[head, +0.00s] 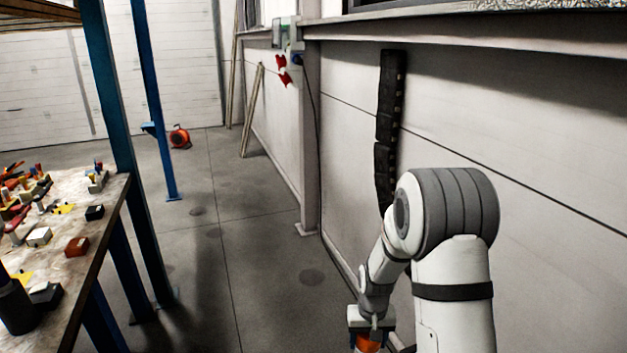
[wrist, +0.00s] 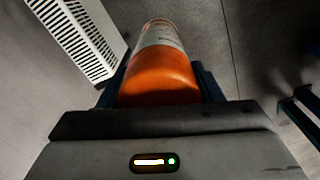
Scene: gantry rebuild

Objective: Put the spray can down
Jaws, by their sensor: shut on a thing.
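The spray can (wrist: 160,78) is orange with a pale grey upper section. It fills the middle of the wrist view, between the dark blue fingers of my gripper (wrist: 160,88). My gripper is shut on it. In the head view, a small orange part of the can (head: 367,343) shows at the bottom edge, below my gripper (head: 371,325). The rest of the can is cut off there. My gripper is near the wall, over the floor and to the right of the workbench (head: 95,262).
The bench at left holds several tools, small boxes and a dark cylinder (head: 14,305). Blue posts (head: 125,150) stand by it. The concrete floor (head: 215,255) between bench and wall is clear. An orange reel (head: 180,137) lies farther back. A white slotted panel (wrist: 80,38) is beside the can.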

